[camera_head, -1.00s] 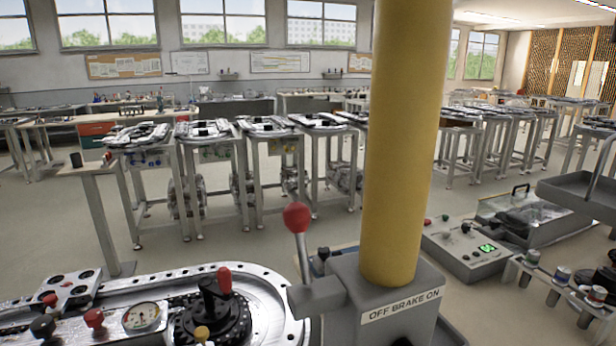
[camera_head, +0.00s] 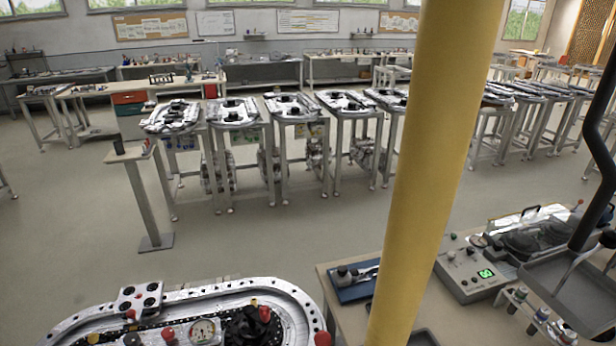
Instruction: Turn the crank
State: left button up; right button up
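The ring track (camera_head: 180,294), a silver oval with a drilled rim, shows at the bottom left, cut off by the lower edge. On it is a black round hub (camera_head: 243,328) with an upright red knob (camera_head: 265,314), which looks like the crank; its lower part is out of frame. A round gauge (camera_head: 203,330) and a red knob (camera_head: 168,335) sit to the left of the hub. Another red ball (camera_head: 322,339) shows at the bottom edge, right of the track. Neither of my grippers is in view.
A thick yellow post (camera_head: 425,180) stands right of the track and hides part of the bench behind. A grey control box (camera_head: 470,268) and a grey tray (camera_head: 565,280) are at the right. A slim stand (camera_head: 146,200) rises behind the track. Open floor lies beyond, before several tables.

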aim_at(255, 327)
jog(key=i+j+u, duration=0.55)
jog(key=i+u, duration=0.25)
jog(key=u, duration=0.15)
jog(key=i+u, duration=0.95)
jog(key=l+u, duration=0.6)
jog(key=l, duration=0.2)
jog(key=k+l+u, duration=0.1)
jog(key=l+u, duration=0.25)
jog(key=k+l+u, duration=0.15)
jog(key=l+u, duration=0.15)
jog(key=k+l+u, duration=0.15)
jog(key=l+u, duration=0.15)
jog(key=l, duration=0.15)
jog(key=k+l+u, duration=0.4)
jog(key=l+u, duration=0.2)
jog(key=k+l+u, duration=0.1)
jog(key=k+u, duration=0.25)
